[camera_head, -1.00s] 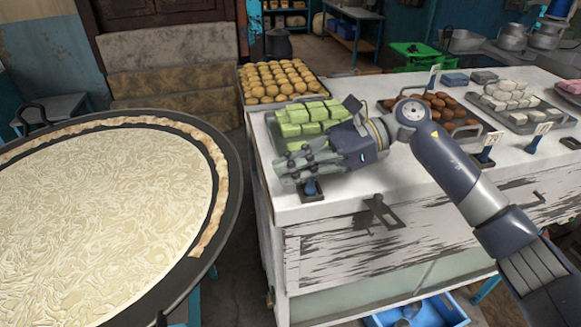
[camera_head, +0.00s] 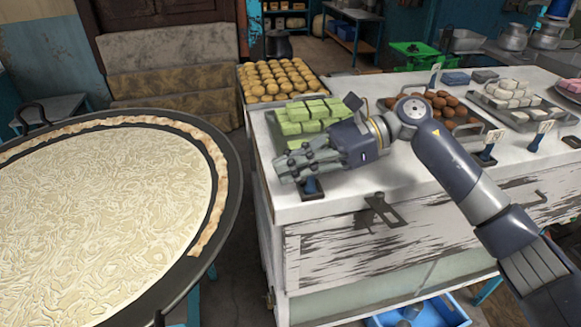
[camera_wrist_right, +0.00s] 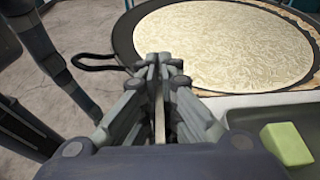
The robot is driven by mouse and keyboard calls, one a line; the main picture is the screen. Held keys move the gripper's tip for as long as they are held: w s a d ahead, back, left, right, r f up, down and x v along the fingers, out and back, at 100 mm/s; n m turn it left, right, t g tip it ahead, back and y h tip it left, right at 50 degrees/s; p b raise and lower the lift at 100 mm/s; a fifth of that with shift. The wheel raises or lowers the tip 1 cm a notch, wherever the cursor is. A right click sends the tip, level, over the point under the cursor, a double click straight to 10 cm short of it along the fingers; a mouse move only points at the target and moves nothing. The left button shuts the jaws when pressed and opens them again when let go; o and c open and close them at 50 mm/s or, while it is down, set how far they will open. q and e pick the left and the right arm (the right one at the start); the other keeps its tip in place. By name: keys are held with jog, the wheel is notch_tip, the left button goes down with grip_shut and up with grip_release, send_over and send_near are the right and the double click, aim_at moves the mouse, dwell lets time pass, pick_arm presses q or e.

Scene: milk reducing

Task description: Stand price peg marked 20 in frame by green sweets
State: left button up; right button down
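My right gripper (camera_head: 292,170) is over the front left of the white counter, just in front of the green sweets (camera_head: 308,114). A dark blue frame (camera_head: 312,188) stands on the counter directly below its fingers. In the right wrist view the fingers (camera_wrist_right: 158,75) are close together on a thin pale strip, which looks like the price peg (camera_wrist_right: 160,120) seen edge-on. Its number does not show. The fingers hide whether the peg touches the frame. One green sweet also shows in the right wrist view (camera_wrist_right: 287,145). My left gripper is not in view.
A large round pan (camera_head: 100,215) stands to the left, across a gap from the counter. Other blue frames with white price cards (camera_head: 491,145) stand along the counter front. Trays of round yellow sweets (camera_head: 280,80), brown sweets (camera_head: 440,104) and white sweets (camera_head: 512,93) lie behind.

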dwell(0.4)
jog(key=c, duration=1.7)
grip_release()
